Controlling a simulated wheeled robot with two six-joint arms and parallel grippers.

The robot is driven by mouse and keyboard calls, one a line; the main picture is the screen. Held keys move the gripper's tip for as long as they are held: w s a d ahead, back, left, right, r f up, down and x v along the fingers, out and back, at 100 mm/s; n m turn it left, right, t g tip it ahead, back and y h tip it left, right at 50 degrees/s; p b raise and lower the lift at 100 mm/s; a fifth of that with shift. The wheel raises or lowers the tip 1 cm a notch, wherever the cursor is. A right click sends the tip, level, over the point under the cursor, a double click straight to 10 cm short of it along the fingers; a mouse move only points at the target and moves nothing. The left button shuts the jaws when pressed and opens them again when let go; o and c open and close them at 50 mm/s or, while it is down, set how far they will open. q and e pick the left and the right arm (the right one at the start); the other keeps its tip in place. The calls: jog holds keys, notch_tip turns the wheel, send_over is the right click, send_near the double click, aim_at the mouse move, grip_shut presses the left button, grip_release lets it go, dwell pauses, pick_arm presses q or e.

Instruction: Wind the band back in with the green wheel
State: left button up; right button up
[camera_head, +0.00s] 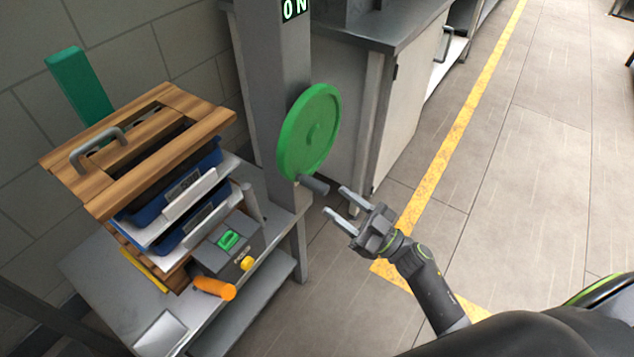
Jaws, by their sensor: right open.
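The green wheel (309,132) is mounted on the side of a grey upright post (268,80). My right gripper (336,202) is open and empty. Its two fingers point toward the handle from the lower right, and the handle's end appears close to the fingertips. I cannot tell whether they touch. I cannot make out the band in this view. My left gripper is not in view.
A wooden frame with a grey handle (97,146) sits over blue trays (180,187) on a grey bench (250,272). An orange cylinder (215,288) and a box with a green switch (229,239) are in front. A grey cabinet (412,85) stands behind. Floor at right is clear.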

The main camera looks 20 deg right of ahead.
aim_at(326, 193)
jog(key=x, duration=0.7)
jog(key=shift+p, duration=0.3)
grip_shut()
